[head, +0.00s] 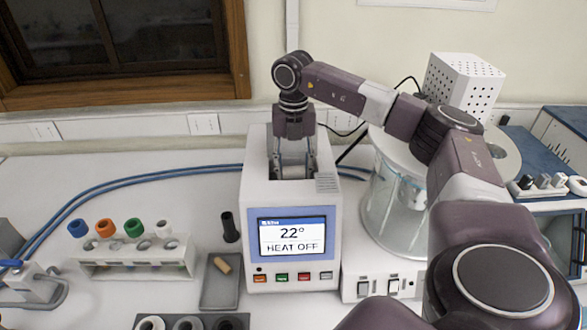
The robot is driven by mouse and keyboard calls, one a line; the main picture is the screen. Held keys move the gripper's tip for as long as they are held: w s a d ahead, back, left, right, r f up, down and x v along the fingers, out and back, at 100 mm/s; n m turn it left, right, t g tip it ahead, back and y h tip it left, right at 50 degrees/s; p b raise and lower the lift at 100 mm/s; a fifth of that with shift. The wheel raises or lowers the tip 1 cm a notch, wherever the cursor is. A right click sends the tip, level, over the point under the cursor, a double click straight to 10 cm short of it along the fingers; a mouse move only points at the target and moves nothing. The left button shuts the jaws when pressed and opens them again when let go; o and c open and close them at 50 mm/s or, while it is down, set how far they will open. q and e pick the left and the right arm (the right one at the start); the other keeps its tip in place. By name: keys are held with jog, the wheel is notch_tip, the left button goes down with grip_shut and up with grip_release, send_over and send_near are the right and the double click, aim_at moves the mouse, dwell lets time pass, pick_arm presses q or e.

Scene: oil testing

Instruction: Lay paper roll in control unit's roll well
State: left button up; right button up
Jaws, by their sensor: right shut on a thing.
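The control unit (256,202) stands upright on the bench in the middle, its screen reading 22° and HEAT OFF. Its roll well (270,165) is an opening in the top. My right gripper (294,165) points down over this opening, with its fingertips at or inside the well. It is shut on the paper roll (292,173), a pale piece between the fingers. The fingers and the well's edges hide most of the roll. I cannot tell whether the roll touches the well's floor. My left gripper is out of view.
A rack (135,262) with several colour-capped tubes stands to the left. A grey tray (221,285) with a cork-coloured piece lies next to the unit. A glass bath (390,205) stands close on the right, below my right arm. Blue hoses (150,178) run behind the rack.

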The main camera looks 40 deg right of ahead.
aim_at(293, 167)
dwell(0.4)
jog(key=shift+f, duration=0.55)
jog(key=o, duration=0.9)
jog(key=shift+c, duration=0.2)
jog(key=shift+r, duration=0.1)
notch_tip(293, 167, up, 3)
jog(key=shift+f+p, duration=0.1)
jog(key=shift+p, duration=0.85)
jog(key=shift+r+p, duration=0.4)
jog(key=shift+r, duration=3.65)
jog(key=shift+f, duration=0.1)
